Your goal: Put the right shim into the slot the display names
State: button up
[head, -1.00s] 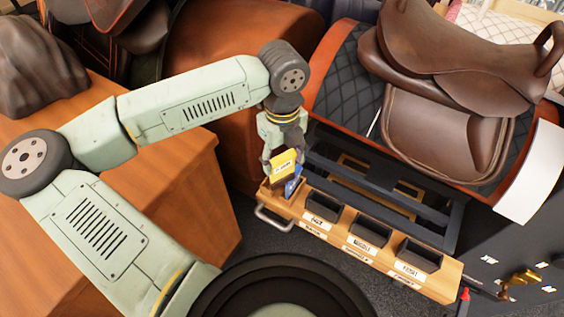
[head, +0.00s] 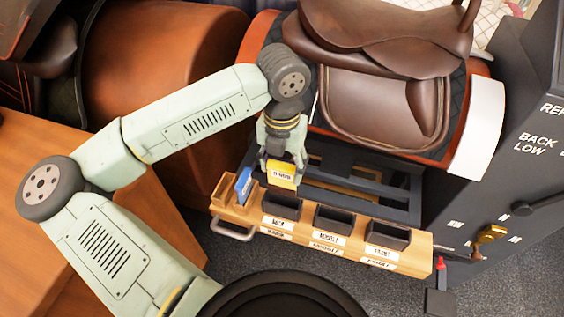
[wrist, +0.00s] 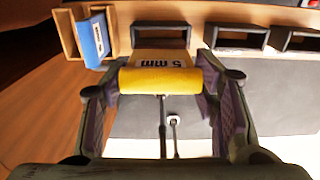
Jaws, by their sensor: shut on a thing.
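A yellow shim (head: 284,180) with a white label is held upright by my gripper (head: 282,163). In the wrist view the shim (wrist: 160,80) reads "5 MM" and sits between the two fingers. Its lower edge is near the back of the leftmost dark slot (head: 281,207), labelled "BACK"; I cannot tell how high above it. The middle slot (head: 333,219) has a label too small to read surely, and the right slot (head: 387,235) seems to read "FRONT". The display (head: 535,143) on the dark panel shows "BACK LOW", its top line cut off.
A blue shim (head: 243,186) stands in the wooden rack (head: 222,188) at the left end of the wooden bar. A metal handle (head: 232,233) juts from the bar's front. A brown saddle (head: 385,100) is behind, and a dark frame (head: 365,190) lies beyond the slots.

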aim_at(282, 186)
jog(key=shift+f+b, duration=1)
jog(key=shift+f, duration=2.35)
jog(key=shift+f+b, duration=1.25)
jog(key=shift+b, duration=0.1)
jog(key=o, duration=1.1)
jog(key=shift+o, duration=0.2)
notch_tip(282, 186, up, 11)
jog(key=shift+f, duration=0.15)
jog(key=shift+r, duration=0.65)
